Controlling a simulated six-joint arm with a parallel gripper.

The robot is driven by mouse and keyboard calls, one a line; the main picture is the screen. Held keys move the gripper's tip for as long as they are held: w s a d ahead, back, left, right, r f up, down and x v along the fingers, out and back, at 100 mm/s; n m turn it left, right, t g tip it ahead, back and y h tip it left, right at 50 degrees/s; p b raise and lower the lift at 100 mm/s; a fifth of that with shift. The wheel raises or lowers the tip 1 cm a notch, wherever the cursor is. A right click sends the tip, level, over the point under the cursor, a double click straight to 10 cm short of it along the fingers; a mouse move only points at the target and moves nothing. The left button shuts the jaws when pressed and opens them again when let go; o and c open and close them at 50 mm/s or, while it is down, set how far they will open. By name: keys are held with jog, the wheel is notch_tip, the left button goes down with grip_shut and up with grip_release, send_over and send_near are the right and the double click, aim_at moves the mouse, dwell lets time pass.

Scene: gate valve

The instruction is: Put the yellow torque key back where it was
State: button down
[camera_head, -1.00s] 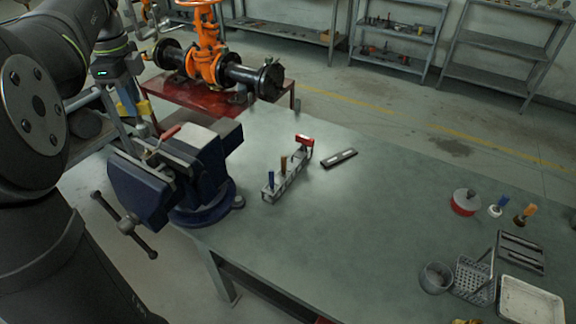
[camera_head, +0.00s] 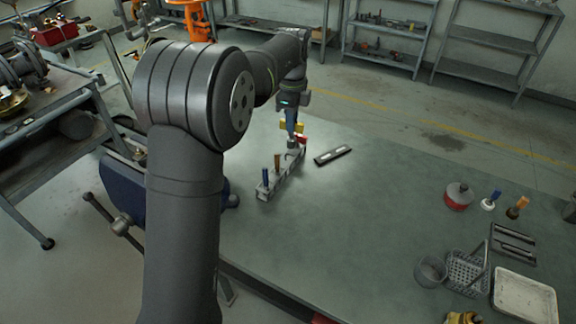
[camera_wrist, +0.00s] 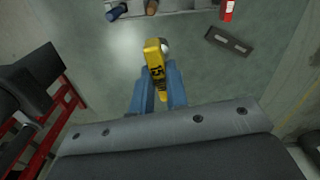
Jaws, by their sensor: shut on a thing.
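My gripper (camera_wrist: 160,80) has its blue fingers shut on the yellow torque key (camera_wrist: 154,52), which has black markings. In the head view the key (camera_head: 286,129) is at my gripper (camera_head: 291,132), near the far end of the tool rack (camera_head: 285,182). The rack stands on the bench and holds a blue-handled tool (camera_head: 265,175), a brown-handled tool (camera_head: 277,163) and a red-headed tool (camera_head: 302,140). In the wrist view the rack is at the top edge, partly cut off, with a gap between the brown tool (camera_wrist: 152,7) and the red tool (camera_wrist: 227,10). The key is apart from the rack there.
A dark flat case (camera_head: 332,155) lies right of the rack. The blue vise (camera_head: 125,190) is partly hidden behind my arm. A red tin (camera_head: 458,197), a mesh basket (camera_head: 467,272) and a white tray (camera_head: 525,297) stand on the right. The bench's middle is clear.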

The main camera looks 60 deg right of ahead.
jog(key=s+d+f+m, duration=0.2)
jog(key=s+d+f, duration=0.15)
jog(key=s, duration=0.25)
jog(key=shift+w+d+f, duration=0.4)
jog(key=shift+w+f, duration=1.35)
jog(key=shift+f, duration=0.15)
jog(key=shift+w+d+f, duration=0.4)
jog(key=shift+w+f, duration=1.3)
jog(key=shift+f, duration=0.15)
jog(key=shift+w+d+f, duration=0.4)
jog(key=shift+w+f, duration=1.35)
jog(key=shift+f, duration=0.15)
jog(key=shift+f, duration=0.2)
jog(key=c, duration=1.4)
grip_release()
